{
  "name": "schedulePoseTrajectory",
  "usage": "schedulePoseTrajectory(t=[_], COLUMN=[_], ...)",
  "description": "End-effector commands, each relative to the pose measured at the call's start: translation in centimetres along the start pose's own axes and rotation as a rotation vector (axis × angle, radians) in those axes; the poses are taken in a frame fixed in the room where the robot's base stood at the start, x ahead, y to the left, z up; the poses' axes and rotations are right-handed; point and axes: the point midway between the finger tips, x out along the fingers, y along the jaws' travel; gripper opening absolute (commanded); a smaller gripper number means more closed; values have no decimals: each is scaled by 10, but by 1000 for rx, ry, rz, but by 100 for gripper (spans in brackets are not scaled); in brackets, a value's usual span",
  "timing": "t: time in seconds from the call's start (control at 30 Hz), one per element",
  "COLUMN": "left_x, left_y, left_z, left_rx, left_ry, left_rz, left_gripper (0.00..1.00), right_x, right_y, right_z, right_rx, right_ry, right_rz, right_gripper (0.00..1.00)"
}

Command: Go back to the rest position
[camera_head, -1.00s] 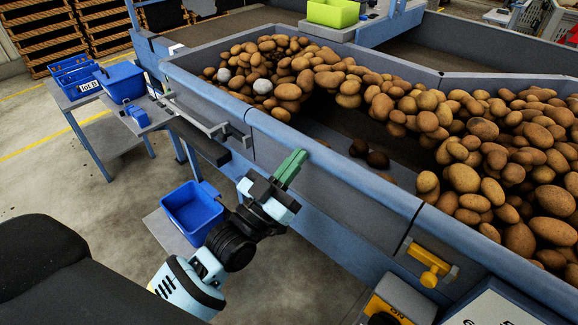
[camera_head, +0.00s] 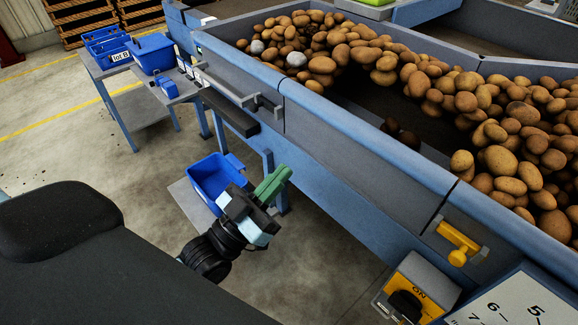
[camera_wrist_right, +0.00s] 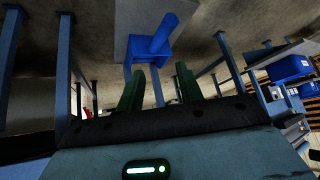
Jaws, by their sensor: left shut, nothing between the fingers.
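My left gripper (camera_head: 272,184) has green fingers. It is shut and empty, in front of the grader's side wall and beside the blue bin on the low shelf. It looks apart from the wall. The left arm's dark wrist shows below it, and the rest is hidden behind the black shape at lower left. My right gripper (camera_wrist_right: 157,84) shows only in its own wrist view. Its two green fingers stand apart with nothing between them. The grader (camera_head: 345,130) holds many brown potatoes (camera_head: 470,100) and a few pale grey lumps (camera_head: 297,59).
A blue bin (camera_head: 215,180) sits low beside the grader. More blue bins (camera_head: 153,53) stand on the side table at the back left. A yellow handle (camera_head: 458,241) and a switch box (camera_head: 418,289) are at lower right. Open floor (camera_head: 60,150) lies left.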

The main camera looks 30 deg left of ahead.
Motion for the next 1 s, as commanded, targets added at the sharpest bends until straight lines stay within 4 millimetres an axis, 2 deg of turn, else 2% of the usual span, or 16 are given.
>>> schedulePoseTrajectory(t=[0.37,0.47,0.53,0.57,0.67,0.8,0.9,1.0], left_x=[-1,-9,-23,-32,-74,-153,-211,-262], left_y=[0,1,4,6,14,33,47,60], left_z=[0,10,27,36,73,116,134,143], left_rx=[0,-2,-5,-6,-13,-27,-37,-48], left_ry=[-2,-53,-139,-190,-400,-711,-908,-1069], left_rz=[-1,-11,-26,-35,-68,-110,-134,-152], left_gripper=[0,0,0,0,0,0,0,0], right_x=[2,0,-3,-4,-11,-18,-22,-25], right_y=[0,0,0,0,0,1,3,5], right_z=[-6,-8,-13,-16,-28,-43,-51,-61], right_rx=[2,2,1,0,-3,-8,-14,-22], right_ry=[11,14,21,25,44,68,82,100], right_rz=[1,1,2,2,5,8,11,14], right_gripper=[36,36,36,36,36,36,36,36])
